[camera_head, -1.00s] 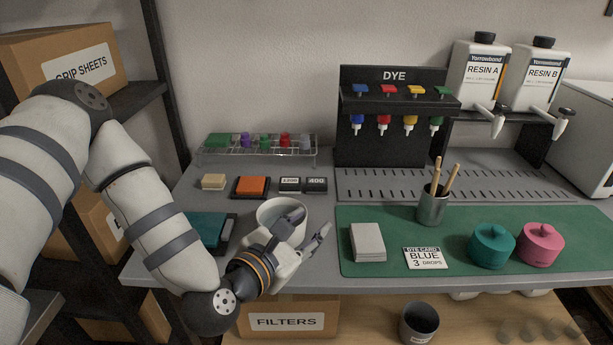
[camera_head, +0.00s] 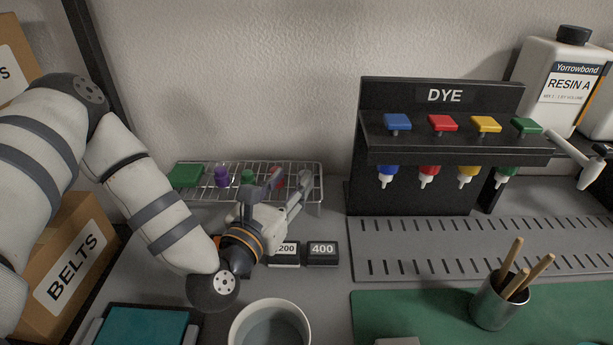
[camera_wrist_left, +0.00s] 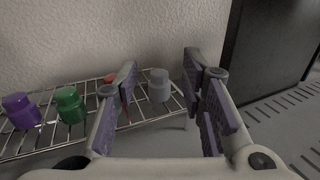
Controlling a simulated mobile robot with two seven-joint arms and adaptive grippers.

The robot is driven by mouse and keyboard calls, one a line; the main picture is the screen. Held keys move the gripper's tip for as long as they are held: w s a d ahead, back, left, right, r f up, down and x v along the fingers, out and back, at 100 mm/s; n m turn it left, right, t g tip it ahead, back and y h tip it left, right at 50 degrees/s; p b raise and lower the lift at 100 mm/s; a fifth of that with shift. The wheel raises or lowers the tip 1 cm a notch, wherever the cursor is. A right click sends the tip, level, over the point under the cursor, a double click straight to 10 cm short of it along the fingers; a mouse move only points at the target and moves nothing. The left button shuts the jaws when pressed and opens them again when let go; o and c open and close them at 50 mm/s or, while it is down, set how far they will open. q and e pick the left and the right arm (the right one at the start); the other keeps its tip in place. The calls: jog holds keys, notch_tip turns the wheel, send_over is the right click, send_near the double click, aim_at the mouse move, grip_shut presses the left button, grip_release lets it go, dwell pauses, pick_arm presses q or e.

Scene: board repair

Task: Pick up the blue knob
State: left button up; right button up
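A pale grey-blue knob (camera_wrist_left: 158,86) stands on the wire rack in the left wrist view, framed between the fingers of my left gripper (camera_wrist_left: 160,78) and beyond them. No knob on the rack looks strongly blue. My left gripper (camera_head: 289,182) is open and empty, at the rack's right end in the head view, where it hides the pale knob. A purple knob (camera_wrist_left: 20,110), a green knob (camera_wrist_left: 70,104) and a partly hidden red knob (camera_wrist_left: 110,78) stand to the left. My right gripper is not in view.
The wire rack (camera_head: 312,207) stands against the wall, with a green block (camera_head: 187,175) at its left. The black dye stand (camera_head: 375,195) is to the right, with a blue square lever (camera_head: 397,121) on top. A white cup (camera_head: 270,308) is in front.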

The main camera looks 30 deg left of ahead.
pick_arm(q)
notch_tip(320, 180, down, 3)
jog(key=shift+f, duration=0.1)
jog(key=w, duration=0.7)
jog(key=shift+w+a, duration=0.25)
jog(key=shift+w, duration=0.15)
jog(key=c, duration=0.8)
